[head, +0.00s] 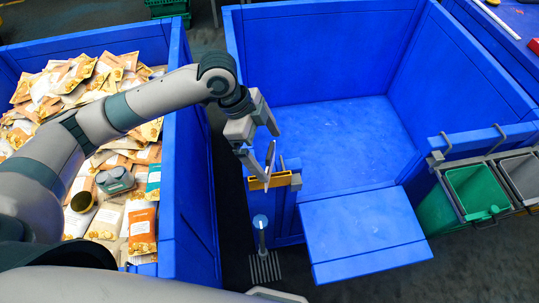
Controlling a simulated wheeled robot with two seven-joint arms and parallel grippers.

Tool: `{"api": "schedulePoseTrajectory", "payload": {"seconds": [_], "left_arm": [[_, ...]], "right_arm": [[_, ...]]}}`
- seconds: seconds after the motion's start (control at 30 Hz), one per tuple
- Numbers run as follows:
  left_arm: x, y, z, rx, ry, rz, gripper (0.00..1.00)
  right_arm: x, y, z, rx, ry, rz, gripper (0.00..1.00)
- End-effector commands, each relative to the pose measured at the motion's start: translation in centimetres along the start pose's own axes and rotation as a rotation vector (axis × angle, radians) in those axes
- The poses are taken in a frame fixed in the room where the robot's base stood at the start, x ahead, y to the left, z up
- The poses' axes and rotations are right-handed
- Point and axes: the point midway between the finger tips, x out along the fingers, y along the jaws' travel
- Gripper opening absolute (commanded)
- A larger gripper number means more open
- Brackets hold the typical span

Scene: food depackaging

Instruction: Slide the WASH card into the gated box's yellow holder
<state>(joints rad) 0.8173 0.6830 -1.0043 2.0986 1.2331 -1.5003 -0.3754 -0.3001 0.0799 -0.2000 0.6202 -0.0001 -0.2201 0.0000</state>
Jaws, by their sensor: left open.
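The gated box (322,50) is a large blue bin with its front flap (365,232) folded down. Its yellow holder (279,180) is a small tray-like frame at the top of the front-left post. A thin grey-white plate, perhaps the WASH card (270,155), stands upright at the holder, seen nearly edge-on. Its lettering cannot be read, and I cannot tell how deep it sits. My left gripper (268,152) is open, with its fingers just above and beside the holder and the plate. My right gripper is not in view.
A blue bin (190,190) full of food packets stands at the left. A stand with a round light-blue head (261,221) is below the holder. Green (472,190) and grey (522,172) bins hang at the right. The gated box's floor is clear.

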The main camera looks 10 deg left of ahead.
Motion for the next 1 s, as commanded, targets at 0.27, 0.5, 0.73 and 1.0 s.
{"api": "schedulePoseTrajectory", "payload": {"seconds": [0.27, 0.5, 0.73, 1.0], "left_arm": [[-5.0, -0.1, 0.2, 0.001, -0.002, -0.006, 1.00], [-8.5, -0.1, 0.1, -0.001, 0.000, -0.003, 1.00], [-9.8, 0.0, 0.1, -0.001, -0.001, 0.000, 1.00], [-9.8, 0.0, 0.0, -0.001, -0.001, 0.000, 1.00]], "right_arm": [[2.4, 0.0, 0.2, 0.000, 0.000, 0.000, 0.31], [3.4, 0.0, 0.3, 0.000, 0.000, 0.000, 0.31], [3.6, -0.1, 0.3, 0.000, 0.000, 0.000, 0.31], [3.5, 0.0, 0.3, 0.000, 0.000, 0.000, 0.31]]}}
